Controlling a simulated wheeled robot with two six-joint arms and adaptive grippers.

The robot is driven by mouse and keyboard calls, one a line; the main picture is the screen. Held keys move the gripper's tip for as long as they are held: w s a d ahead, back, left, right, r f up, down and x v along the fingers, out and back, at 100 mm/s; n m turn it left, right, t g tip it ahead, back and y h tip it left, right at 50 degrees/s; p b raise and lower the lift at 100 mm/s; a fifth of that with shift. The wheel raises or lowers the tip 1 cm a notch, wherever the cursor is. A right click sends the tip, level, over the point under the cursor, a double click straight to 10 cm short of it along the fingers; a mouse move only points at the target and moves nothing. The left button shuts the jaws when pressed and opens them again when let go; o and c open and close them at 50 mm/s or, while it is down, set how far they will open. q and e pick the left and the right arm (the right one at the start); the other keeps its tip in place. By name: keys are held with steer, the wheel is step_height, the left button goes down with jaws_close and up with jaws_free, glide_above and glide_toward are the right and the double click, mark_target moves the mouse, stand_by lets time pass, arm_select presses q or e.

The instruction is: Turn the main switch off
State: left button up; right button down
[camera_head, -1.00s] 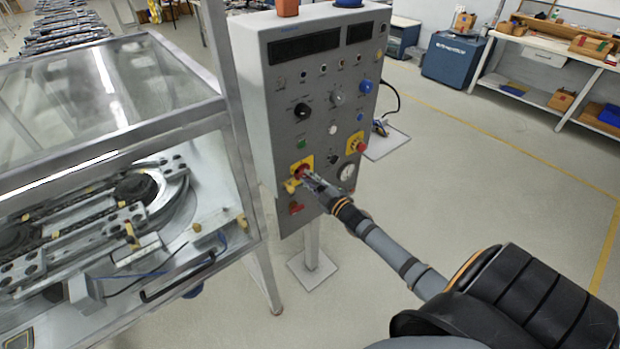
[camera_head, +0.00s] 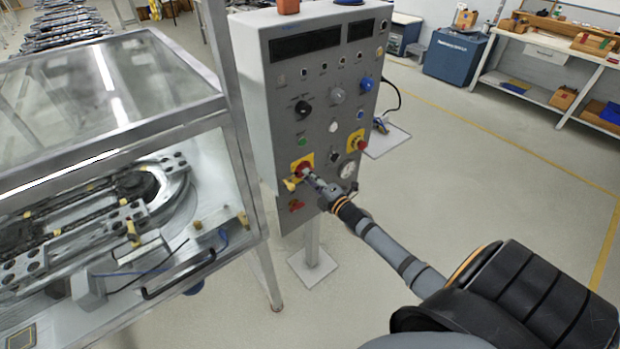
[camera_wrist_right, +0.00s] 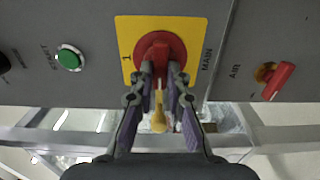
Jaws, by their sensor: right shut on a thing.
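The main switch is a red knob (camera_head: 302,169) on a yellow plate, low on the left of the grey control panel. In the right wrist view, its red knob (camera_wrist_right: 162,48) sits on the yellow plate, lettered "MAIN" at the right and "1" at the left. My right gripper (camera_head: 311,176) is at the switch, and in the wrist view its fingers (camera_wrist_right: 159,75) are shut on the knob's handle. The fingers hide much of the handle, so its exact angle is unclear. A yellow piece (camera_wrist_right: 158,118) shows between the fingers. My left gripper is out of view.
A red AIR handle (camera_wrist_right: 278,80) and a green button (camera_wrist_right: 69,59) flank the switch. A red knob on yellow (camera_head: 357,144) and a gauge (camera_head: 347,170) are to its right. A glazed machine enclosure (camera_head: 120,150) stands left.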

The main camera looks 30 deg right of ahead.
stand_by(0.5)
steer(key=c, duration=1.3)
jaws_free()
steer(key=shift+s, duration=0.1)
steer(key=s, duration=0.8)
steer(key=s+d, duration=0.1)
steer(key=s, duration=0.2)
steer(key=shift+s, duration=0.4)
steer(key=shift+f, duration=0.1)
